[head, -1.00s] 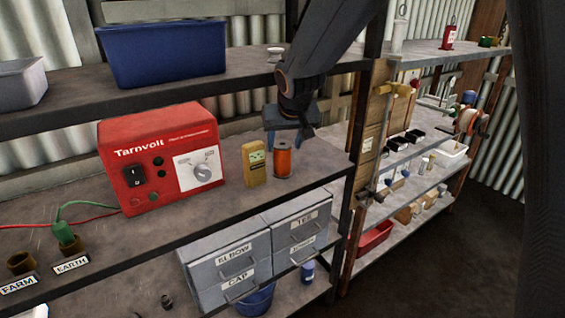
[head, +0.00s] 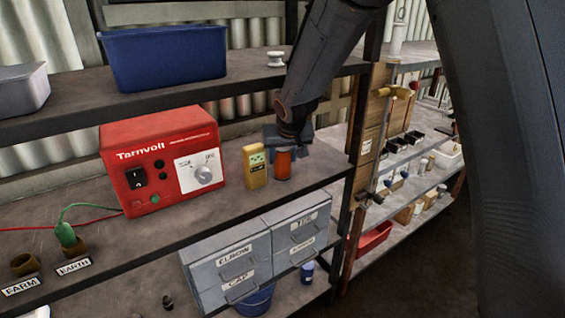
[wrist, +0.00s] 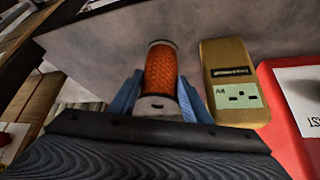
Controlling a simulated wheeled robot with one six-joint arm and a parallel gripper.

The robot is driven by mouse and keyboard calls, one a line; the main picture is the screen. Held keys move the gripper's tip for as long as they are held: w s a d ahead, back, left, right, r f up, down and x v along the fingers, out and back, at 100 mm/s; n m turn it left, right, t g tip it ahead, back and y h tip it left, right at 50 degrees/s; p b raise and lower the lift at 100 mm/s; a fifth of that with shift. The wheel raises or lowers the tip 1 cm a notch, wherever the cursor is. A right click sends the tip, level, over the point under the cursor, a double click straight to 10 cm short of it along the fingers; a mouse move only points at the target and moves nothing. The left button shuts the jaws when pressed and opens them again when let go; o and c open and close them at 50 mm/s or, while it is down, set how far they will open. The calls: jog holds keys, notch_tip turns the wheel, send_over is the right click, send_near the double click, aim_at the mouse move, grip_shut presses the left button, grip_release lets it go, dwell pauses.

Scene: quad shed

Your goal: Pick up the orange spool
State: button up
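The orange spool (head: 283,166) stands upright on the middle shelf, right of a yellow meter. In the wrist view the spool (wrist: 161,72) is ribbed orange with pale ends and lies between my two blue fingers. My gripper (head: 287,148) is lowered at the spool and hides its upper part in the head view. In the wrist view my gripper (wrist: 160,90) looks open, one finger on each side of the spool, with no clear grip visible.
The yellow meter (head: 255,166) stands close beside the spool, and the red Tarnvolt unit (head: 160,160) is further left. Grey labelled drawers (head: 255,262) are below. The upper shelf holds a blue bin (head: 163,57) and a white spool-like item (head: 276,58).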

jog(key=c, duration=0.4)
jog(key=shift+r, duration=0.2)
